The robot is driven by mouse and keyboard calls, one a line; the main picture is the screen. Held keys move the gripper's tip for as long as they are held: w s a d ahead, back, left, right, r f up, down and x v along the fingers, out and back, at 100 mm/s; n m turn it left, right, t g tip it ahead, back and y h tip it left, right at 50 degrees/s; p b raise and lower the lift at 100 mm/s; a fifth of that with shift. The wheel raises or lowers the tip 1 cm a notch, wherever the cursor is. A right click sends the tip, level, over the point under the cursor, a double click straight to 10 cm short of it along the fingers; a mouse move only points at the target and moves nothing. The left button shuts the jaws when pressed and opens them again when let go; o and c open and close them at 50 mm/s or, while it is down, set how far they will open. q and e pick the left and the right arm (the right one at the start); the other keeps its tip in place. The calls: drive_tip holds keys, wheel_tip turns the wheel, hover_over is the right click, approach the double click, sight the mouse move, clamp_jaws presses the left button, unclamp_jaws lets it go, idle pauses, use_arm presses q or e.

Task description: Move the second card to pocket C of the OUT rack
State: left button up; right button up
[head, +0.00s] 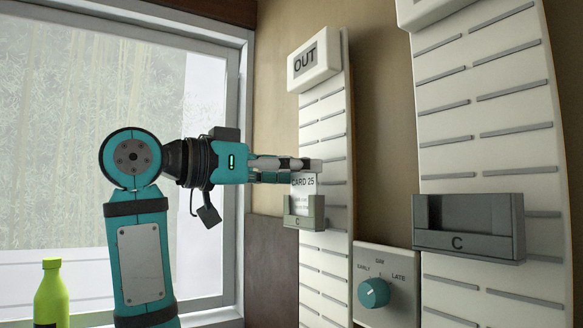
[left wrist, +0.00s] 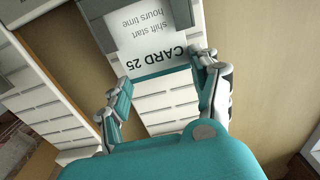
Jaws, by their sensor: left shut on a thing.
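The card (head: 303,184), marked CARD 25, stands upright at the small grey pocket (head: 304,217) on the OUT rack (head: 325,130), with its lower part behind the pocket's front. My left gripper (head: 308,166) reaches in from the left and is shut on the card at its top edge. In the left wrist view the card (left wrist: 150,35) appears upside down, its top edge between the fingertips (left wrist: 165,70). The letter on this pocket cannot be read. My right gripper is not in view.
A dial box (head: 385,262) with a teal knob sits low between the racks. A green bottle (head: 51,300) stands at the lower left before the window.

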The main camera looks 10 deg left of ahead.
use_arm(q)
drive_tip(key=shift+f, duration=0.2)
idle(0.5)
drive_tip(key=o, duration=0.8)
drive_tip(key=shift+a, duration=0.1)
drive_tip(key=v, duration=1.2)
